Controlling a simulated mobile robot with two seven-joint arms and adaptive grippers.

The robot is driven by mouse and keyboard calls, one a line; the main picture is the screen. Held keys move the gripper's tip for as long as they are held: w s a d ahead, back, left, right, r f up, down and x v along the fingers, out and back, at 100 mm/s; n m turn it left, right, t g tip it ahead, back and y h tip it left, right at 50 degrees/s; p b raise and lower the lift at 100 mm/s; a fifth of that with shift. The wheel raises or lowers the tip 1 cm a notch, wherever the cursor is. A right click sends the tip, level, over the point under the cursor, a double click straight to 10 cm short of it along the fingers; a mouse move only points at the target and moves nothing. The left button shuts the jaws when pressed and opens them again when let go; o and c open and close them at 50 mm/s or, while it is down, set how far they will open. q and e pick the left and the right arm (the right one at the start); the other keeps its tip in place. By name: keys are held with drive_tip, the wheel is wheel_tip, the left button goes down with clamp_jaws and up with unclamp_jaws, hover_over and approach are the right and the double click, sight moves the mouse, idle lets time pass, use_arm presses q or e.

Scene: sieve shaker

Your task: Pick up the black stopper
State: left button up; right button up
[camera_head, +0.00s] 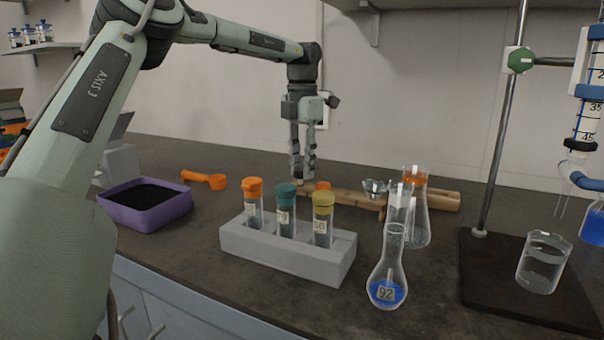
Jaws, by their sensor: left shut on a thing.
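My left gripper (303,181) points straight down behind the grey tube rack. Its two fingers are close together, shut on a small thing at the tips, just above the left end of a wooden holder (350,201). The held thing is too small and too covered by the fingers to tell what it is. I cannot make out a black stopper for certain anywhere in this view. My right gripper is not in view.
The grey rack (290,262) holds capped tubes in front of the gripper. A blue-filled flask (387,291), other glassware (416,225) and a stand base (500,290) are to the right. A purple tray (146,217) and an orange scoop (205,179) lie left.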

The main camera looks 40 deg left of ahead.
use_arm(q)
wheel_tip(320, 180, up, 2)
drive_tip(key=s+a+r, duration=0.7)
drive_tip(key=s+a, duration=0.1)
drive_tip(key=shift+a, duration=0.3)
